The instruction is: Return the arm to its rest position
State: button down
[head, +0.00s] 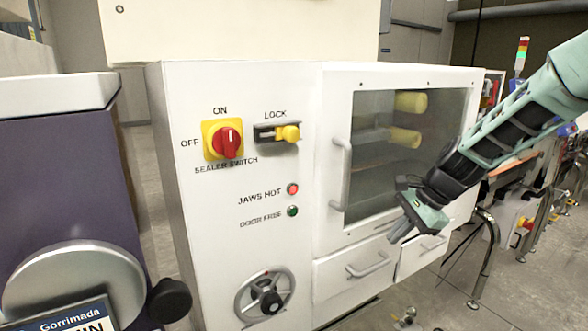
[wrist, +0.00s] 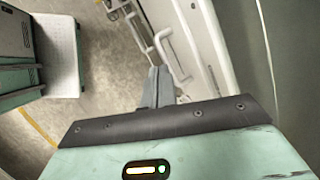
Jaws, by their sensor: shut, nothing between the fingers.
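My gripper (head: 400,232) hangs at the end of my green and black arm, which reaches in from the right in the head view. Its fingers are together with nothing between them. It is in front of the white sealer cabinet (head: 240,200), near the lower edge of the windowed door (head: 378,226) and above the drawers. I cannot tell how far it is from them. In the wrist view my gripper (wrist: 158,72) points toward the floor, with a cabinet handle (wrist: 172,58) just beyond its tips.
The cabinet carries a red and yellow sealer switch (head: 226,140), a yellow lock (head: 287,133), a red lamp (head: 292,189) and a handwheel (head: 264,296). A drawer (head: 355,273) is below the door. A purple machine (head: 60,190) stands at left. Open floor (head: 445,295) lies at right.

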jog(key=s+a+r+n+g, duration=0.2)
jog(key=s+a+r+n, duration=0.1)
jog(key=s+a+n, duration=0.65)
jog(key=s+n+h+p, duration=0.1)
jog(key=s+n+h, duration=0.3)
jog(key=s+n, duration=0.8)
jog(key=s, duration=1.3)
jog(key=shift+d+r+h, duration=0.15)
jog(key=shift+r+h, duration=0.1)
jog(key=shift+h, duration=0.05)
